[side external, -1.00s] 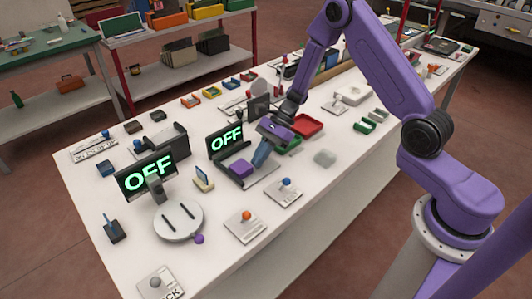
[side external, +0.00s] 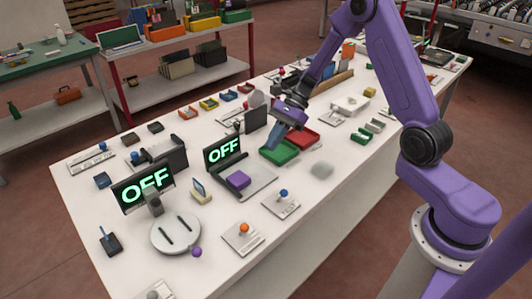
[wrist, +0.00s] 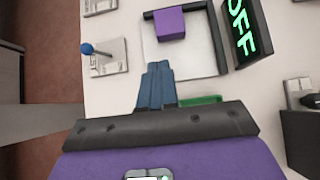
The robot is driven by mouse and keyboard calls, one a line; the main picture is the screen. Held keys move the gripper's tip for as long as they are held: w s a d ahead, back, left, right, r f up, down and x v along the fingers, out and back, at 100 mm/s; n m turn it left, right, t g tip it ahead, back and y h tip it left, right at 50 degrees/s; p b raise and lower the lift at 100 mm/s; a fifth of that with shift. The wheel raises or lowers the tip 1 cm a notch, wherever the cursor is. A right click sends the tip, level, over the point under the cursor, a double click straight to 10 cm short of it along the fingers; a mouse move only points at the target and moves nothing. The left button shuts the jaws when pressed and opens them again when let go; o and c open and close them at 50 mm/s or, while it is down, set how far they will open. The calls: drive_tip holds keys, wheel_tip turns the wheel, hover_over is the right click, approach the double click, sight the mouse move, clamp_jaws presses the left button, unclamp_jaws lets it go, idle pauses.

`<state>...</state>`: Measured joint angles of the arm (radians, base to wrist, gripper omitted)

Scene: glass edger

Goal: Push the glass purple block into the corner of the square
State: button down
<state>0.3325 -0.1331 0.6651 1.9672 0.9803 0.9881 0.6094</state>
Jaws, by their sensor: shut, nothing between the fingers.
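The glass purple block (side external: 238,180) lies on the grey square plate (side external: 262,178), which has a dark raised edge on two sides. In the wrist view the block (wrist: 170,23) sits beside the top dark edge, left of the corner where the two edges meet. A gap of bare plate (wrist: 185,55) shows between the block and the right-hand edge. My gripper (side external: 273,143), with blue fingers, is shut and empty, behind and right of the block and apart from it. In the wrist view its fingertips (wrist: 158,66) point toward the block.
A screen reading OFF (side external: 222,150) stands close beside the plate. A green tray (side external: 279,152) and a red tray (side external: 303,138) lie near my gripper. A blue-knobbed switch plate (side external: 283,202) sits in front. Another OFF screen (side external: 143,190) stands to the left.

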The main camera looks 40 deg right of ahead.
drive_tip(key=shift+d+r, duration=0.3)
drive_tip(key=shift+d, duration=0.05)
drive_tip(key=c, duration=1.2)
unclamp_jaws()
drive_tip(key=o, duration=0.5)
drive_tip(key=shift+a+r+n, duration=0.1)
drive_tip(key=shift+a+n, duration=0.15)
drive_tip(key=shift+n, duration=0.15)
drive_tip(key=o, duration=0.4)
drive_tip(key=shift+a+r+n, duration=0.1)
drive_tip(key=shift+a+n, duration=0.2)
drive_tip(key=shift+n, duration=0.4)
drive_tip(key=a+r+n+h, duration=0.3)
drive_tip(key=n, duration=0.8)
drive_tip(key=w+a+r+n+h, duration=0.1)
drive_tip(key=a+r+n+h, duration=0.2)
drive_tip(key=n, duration=0.8)
drive_tip(key=w+a+r+n+h, duration=0.1)
drive_tip(key=a+r+n+h, duration=0.2)
drive_tip(key=n, duration=0.8)
drive_tip(key=shift+a+r+n, duration=0.15)
drive_tip(key=shift+a+n, duration=0.05)
drive_tip(key=shift+a, duration=0.4)
drive_tip(key=shift+a+r+n, duration=0.1)
drive_tip(key=shift+a+n, duration=0.1)
drive_tip(key=shift+a, duration=0.4)
